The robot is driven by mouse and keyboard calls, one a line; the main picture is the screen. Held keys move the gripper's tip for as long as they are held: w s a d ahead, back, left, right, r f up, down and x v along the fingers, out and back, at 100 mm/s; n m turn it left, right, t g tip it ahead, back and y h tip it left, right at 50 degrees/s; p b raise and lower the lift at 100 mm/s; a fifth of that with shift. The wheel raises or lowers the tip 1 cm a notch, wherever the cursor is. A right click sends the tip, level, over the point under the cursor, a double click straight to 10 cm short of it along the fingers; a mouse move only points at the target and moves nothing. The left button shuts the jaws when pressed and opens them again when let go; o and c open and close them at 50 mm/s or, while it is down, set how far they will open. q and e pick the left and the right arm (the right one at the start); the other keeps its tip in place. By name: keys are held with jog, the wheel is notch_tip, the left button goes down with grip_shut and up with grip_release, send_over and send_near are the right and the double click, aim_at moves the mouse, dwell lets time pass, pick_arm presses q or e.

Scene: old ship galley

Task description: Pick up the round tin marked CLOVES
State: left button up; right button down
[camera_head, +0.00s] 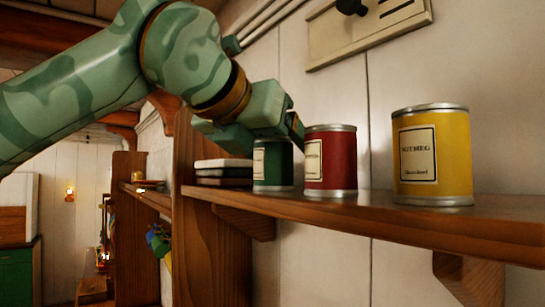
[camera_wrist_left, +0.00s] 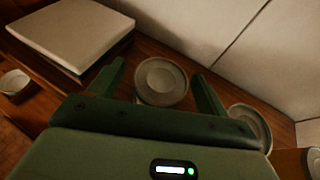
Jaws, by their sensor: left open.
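Three round tins stand in a row on a wooden shelf (camera_head: 375,211). The green tin (camera_head: 273,166) is at the left, its label partly hidden and too small to read. The red tin (camera_head: 331,161) is in the middle, its label also unreadable. The yellow tin (camera_head: 432,155) at the right reads NUTMEG. I cannot read CLOVES on any tin. My left gripper (camera_head: 262,137) is open at the top of the green tin. In the left wrist view, the green tin's round lid (camera_wrist_left: 161,82) shows between the fingers, and the red tin's lid (camera_wrist_left: 249,123) lies outside the right finger.
A stack of books (camera_head: 223,172) lies on the shelf just left of the green tin. A pale wall stands close behind the tins. A wooden upright (camera_head: 205,240) is at the shelf's left end. A gap separates the red and yellow tins.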

pick_arm(q)
jog(key=shift+x, duration=1.15)
jog(key=shift+s+r, duration=0.1)
jog(key=shift+s, duration=0.05)
jog(key=shift+c, duration=1.2)
jog(key=c, duration=0.9)
